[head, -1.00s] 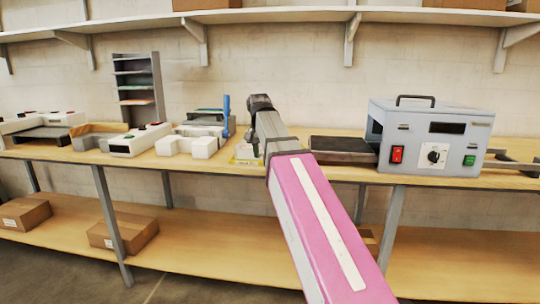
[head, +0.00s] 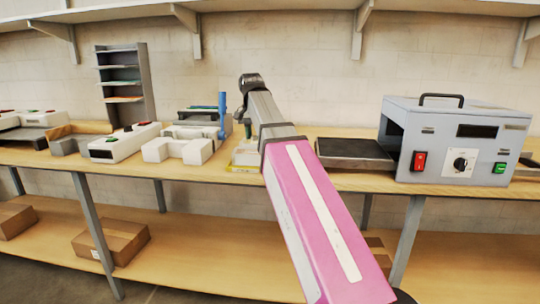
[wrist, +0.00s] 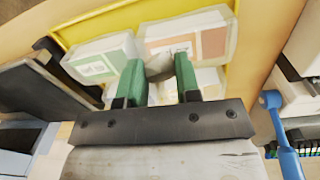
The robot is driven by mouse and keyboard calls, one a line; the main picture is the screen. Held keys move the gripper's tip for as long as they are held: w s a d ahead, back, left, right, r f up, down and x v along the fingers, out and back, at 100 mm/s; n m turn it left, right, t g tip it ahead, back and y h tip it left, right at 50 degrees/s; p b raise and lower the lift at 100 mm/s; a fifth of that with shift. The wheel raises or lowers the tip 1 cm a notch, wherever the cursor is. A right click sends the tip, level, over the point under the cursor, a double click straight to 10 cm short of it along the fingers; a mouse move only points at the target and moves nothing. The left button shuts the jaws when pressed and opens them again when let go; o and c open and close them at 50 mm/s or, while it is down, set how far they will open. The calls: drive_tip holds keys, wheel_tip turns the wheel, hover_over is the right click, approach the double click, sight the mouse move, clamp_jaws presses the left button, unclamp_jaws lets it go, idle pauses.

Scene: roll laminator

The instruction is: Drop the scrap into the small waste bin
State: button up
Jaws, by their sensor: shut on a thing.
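My gripper (wrist: 157,80) points down over a yellow-edged tray in the wrist view, its two green fingertips closed on a small grey-brown piece, which appears to be the scrap (wrist: 158,66). Much of the scrap is hidden between the fingers. In the head view my arm reaches to the bench, and its pink link hides part of the scene; the scrap cannot be made out there. The small waste bin is not visible in either view.
The yellow tray (wrist: 190,12) holds several pale cards or pouches. The laminator (head: 455,140) stands right of my arm, with a dark feed plate (head: 352,150) beside it. A blue upright handle (head: 222,115) rises left of my arm. Cardboard boxes (head: 110,240) sit on the lower shelf.

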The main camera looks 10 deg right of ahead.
drive_tip(key=w+d+f, duration=0.4)
drive_tip(key=w+d, duration=0.1)
drive_tip(key=w+d+f, duration=0.2)
drive_tip(key=shift+w+d+f, duration=0.25)
drive_tip(key=shift+w, duration=0.15)
drive_tip(key=shift+f, duration=2)
drive_tip(key=shift+f, duration=0.1)
drive_tip(key=o, duration=0.9)
